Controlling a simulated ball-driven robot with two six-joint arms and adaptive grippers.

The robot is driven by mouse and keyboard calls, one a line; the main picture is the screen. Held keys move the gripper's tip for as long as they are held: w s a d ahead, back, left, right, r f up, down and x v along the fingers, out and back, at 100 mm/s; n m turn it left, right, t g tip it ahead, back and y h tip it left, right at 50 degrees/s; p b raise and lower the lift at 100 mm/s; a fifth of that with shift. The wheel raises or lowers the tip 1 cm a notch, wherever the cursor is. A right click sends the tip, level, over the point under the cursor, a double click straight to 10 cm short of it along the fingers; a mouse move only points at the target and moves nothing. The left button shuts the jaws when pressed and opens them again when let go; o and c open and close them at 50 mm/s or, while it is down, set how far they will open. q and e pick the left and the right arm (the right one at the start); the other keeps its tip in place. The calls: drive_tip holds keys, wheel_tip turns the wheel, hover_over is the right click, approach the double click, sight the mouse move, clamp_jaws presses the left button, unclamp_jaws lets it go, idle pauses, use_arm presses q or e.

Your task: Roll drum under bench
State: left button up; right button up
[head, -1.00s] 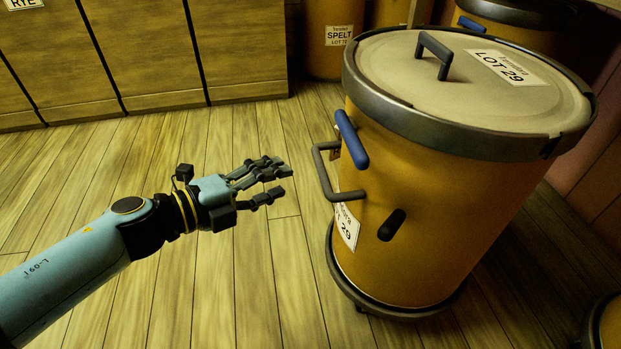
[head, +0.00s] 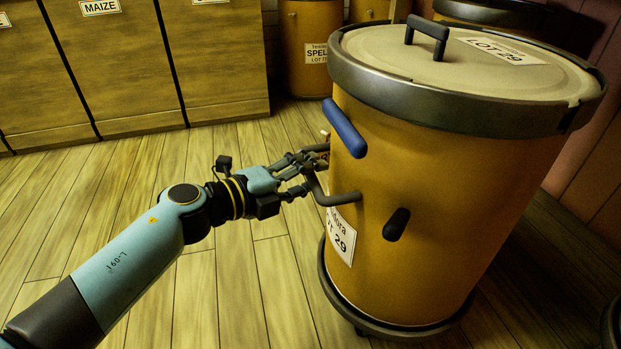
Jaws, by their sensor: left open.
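A large amber drum (head: 430,210) labelled LOT 29 stands upright on a round dark wheeled base (head: 395,330) at the right of the head view. It has a pale lid with a dark rim and a dark top handle (head: 427,38). A grey side handle (head: 338,198), a blue lever (head: 344,128) and a black knob (head: 396,224) are on its side. My left gripper (head: 310,170) is open at the grey side handle, its fingers overlapping part of it. I cannot tell whether they touch. No bench shows. My right gripper is not in view.
Wooden bins (head: 90,70) with a MAIZE label line the back left. A SPELT drum (head: 308,50) and another drum stand at the back. A reddish wall (head: 590,150) is close on the right. Plank floor (head: 130,200) to the left is clear.

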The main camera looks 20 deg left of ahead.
use_arm(q)
drive_tip(key=shift+w+d, duration=0.25)
drive_tip(key=shift+w, duration=0.1)
drive_tip(key=shift+c, duration=0.4)
clamp_jaws()
